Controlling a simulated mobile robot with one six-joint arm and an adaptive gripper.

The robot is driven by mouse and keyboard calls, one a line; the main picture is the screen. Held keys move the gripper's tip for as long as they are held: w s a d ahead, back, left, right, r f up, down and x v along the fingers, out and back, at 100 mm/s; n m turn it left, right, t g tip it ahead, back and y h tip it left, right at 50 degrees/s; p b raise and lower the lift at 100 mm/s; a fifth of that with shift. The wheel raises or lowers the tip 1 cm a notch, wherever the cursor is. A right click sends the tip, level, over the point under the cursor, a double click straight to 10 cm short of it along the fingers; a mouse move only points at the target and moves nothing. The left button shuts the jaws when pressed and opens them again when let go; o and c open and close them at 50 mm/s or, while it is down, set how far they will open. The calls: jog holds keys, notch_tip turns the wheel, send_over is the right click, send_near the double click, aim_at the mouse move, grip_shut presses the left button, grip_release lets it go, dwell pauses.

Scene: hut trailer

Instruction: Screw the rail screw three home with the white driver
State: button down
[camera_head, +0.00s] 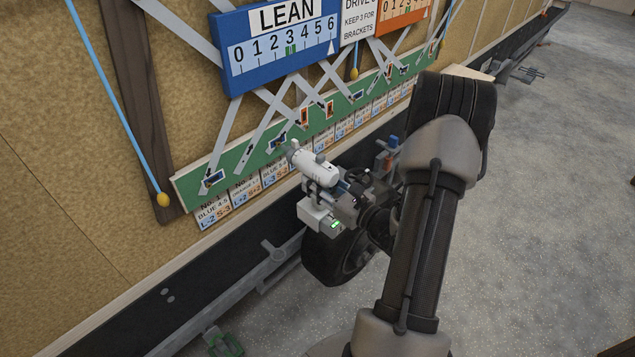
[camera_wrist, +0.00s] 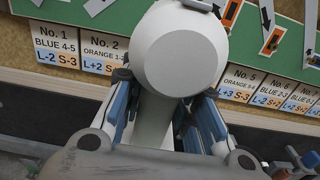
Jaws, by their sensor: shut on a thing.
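My gripper (camera_head: 352,185) is shut on the white driver (camera_head: 318,171). In the wrist view the driver's round white body (camera_wrist: 180,55) rises between the blue-padded fingers (camera_wrist: 165,100). In the head view its front end points up and left at the green rail (camera_head: 245,157), close to the third fitting from the left (camera_head: 278,143). I cannot tell whether the driver's tip touches a screw. The third screw itself is not clear in either view. In the wrist view the driver hides the stretch between the No. 2 and No. 5 labels.
Number labels (camera_head: 245,190) run below the rail on the wall. Grey slats (camera_head: 222,128) cross above it, under a blue LEAN scale (camera_head: 285,45). A black beam (camera_head: 150,318) and a wheel (camera_head: 335,255) lie below. The floor at right (camera_head: 560,200) is clear.

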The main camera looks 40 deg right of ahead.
jog(key=shift+w+r, duration=0.1)
jog(key=shift+w, duration=0.55)
jog(key=shift+w+r, duration=0.1)
jog(key=shift+w, duration=0.65)
dwell(2.1)
jog(key=shift+s, duration=1.45)
jog(key=s+d, duration=0.3)
jog(key=d, duration=0.4)
jog(key=shift+s+d, duration=0.2)
jog(key=shift+s, duration=0.05)
